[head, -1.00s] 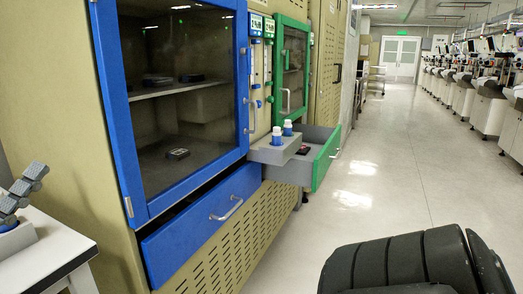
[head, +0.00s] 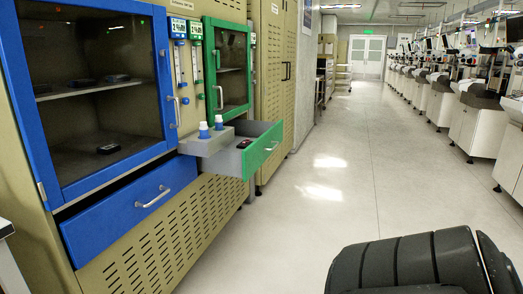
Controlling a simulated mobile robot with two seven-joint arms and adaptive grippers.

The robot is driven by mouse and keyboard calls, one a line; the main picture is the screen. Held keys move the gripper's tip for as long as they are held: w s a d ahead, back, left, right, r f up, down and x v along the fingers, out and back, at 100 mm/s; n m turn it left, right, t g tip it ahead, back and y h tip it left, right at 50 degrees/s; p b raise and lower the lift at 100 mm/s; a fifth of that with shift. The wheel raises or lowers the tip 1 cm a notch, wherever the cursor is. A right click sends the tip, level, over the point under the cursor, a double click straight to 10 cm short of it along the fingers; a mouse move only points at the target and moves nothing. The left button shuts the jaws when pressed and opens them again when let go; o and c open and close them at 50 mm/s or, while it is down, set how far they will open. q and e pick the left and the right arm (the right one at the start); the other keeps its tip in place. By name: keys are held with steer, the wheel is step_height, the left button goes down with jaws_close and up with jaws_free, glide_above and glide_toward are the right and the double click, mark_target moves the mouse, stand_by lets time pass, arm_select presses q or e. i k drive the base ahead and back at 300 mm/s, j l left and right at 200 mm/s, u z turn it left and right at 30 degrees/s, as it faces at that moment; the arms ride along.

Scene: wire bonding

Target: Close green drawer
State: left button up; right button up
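The green drawer (head: 263,150) is pulled out from the cabinet at the middle of the head view, below the green-framed glass door (head: 208,68). Its grey inside shows, with a small dark item (head: 244,143) lying in it. A silver handle (head: 272,147) is on its green front. Neither of my grippers shows in the view. A dark, ribbed arm part of mine is at the bottom right, well apart from the drawer.
A grey shelf (head: 205,146) with two blue-and-white bottles juts out beside the drawer. The blue drawer (head: 130,208) is slightly out below the blue-framed door (head: 93,183). White machines (head: 472,135) line the right side. The aisle floor (head: 330,205) is clear.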

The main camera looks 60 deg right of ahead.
mark_target(230, 161)
steer(key=z, duration=1.75)
steer(key=i+j+z, duration=0.4)
steer(key=i+j, duration=0.2)
steer(key=i+u, duration=0.2)
steer(key=u, duration=0.15)
steer(key=i+l+u, duration=0.7)
steer(key=i+l, duration=0.1)
